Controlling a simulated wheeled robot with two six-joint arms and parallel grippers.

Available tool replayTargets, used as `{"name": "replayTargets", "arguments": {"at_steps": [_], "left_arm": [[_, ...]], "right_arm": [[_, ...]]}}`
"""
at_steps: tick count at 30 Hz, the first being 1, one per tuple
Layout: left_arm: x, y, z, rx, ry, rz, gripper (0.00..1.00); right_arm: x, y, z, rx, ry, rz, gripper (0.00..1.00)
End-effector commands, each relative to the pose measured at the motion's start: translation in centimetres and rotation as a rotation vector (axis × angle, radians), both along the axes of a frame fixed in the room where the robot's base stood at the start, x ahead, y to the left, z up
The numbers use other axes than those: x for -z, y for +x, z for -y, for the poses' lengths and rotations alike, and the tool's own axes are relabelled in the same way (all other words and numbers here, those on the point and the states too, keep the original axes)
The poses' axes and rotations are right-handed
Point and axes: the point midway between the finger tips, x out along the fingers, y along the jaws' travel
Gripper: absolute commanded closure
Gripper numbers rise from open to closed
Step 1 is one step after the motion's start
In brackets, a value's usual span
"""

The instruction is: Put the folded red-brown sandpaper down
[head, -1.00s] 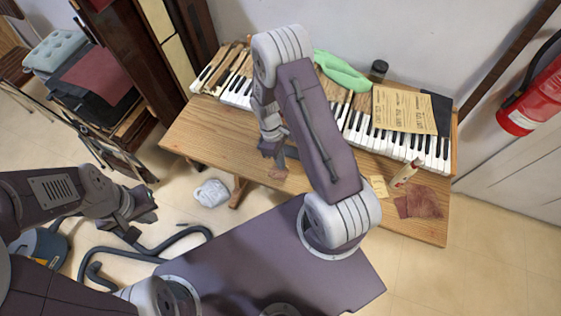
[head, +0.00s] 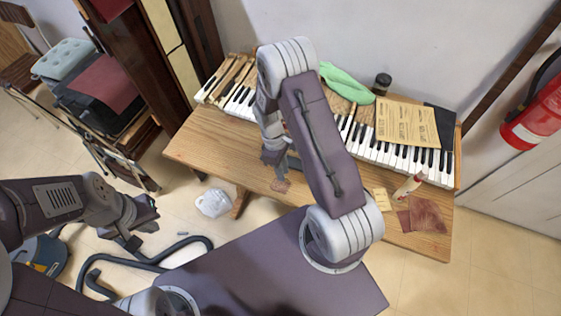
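A larger red-brown sheet (head: 427,216) lies flat at the table's right front corner. My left gripper (head: 142,230) is at the lower left over the floor, away from the table, with nothing visible in it.
A glue bottle (head: 408,186) and a yellowish sheet (head: 382,199) are near the right front. The table's left front is clear.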

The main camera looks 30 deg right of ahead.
Motion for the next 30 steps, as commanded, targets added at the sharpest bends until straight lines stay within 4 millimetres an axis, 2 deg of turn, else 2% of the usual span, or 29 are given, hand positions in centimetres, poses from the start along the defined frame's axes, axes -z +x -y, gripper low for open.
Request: {"name": "replayTargets", "arguments": {"at_steps": [6, 10, 15, 20, 23, 27, 30], "left_arm": [[0.2, 0.0, 0.0, 0.000, 0.000, 0.000, 1.00], [0.2, 0.0, 0.0, 0.000, 0.000, 0.000, 1.00], [0.2, 0.0, 0.0, 0.000, 0.000, 0.000, 1.00], [0.2, 0.0, 0.0, 0.000, 0.000, 0.000, 1.00], [0.2, 0.0, 0.0, 0.000, 0.000, 0.000, 1.00], [0.2, 0.0, 0.0, 0.000, 0.000, 0.000, 1.00], [0.2, 0.0, 0.0, 0.000, 0.000, 0.000, 1.00]], "right_arm": [[-5.6, 1.7, -0.3, 0.000, 0.000, 0.007, 0.77], [-8.2, 2.4, -0.5, 0.000, 0.000, 0.005, 0.77], [-9.9, 2.8, -0.6, 0.000, 0.001, 0.001, 0.77], [-10.4, 2.6, -0.7, 0.017, -0.003, 0.011, 0.77], [-12.2, 1.1, -1.6, 0.150, -0.018, 0.092, 0.77], [-14.7, -2.7, -3.1, 0.459, -0.022, 0.253, 0.77], [-15.5, -5.0, -3.8, 0.633, -0.008, 0.331, 0.77]]}}
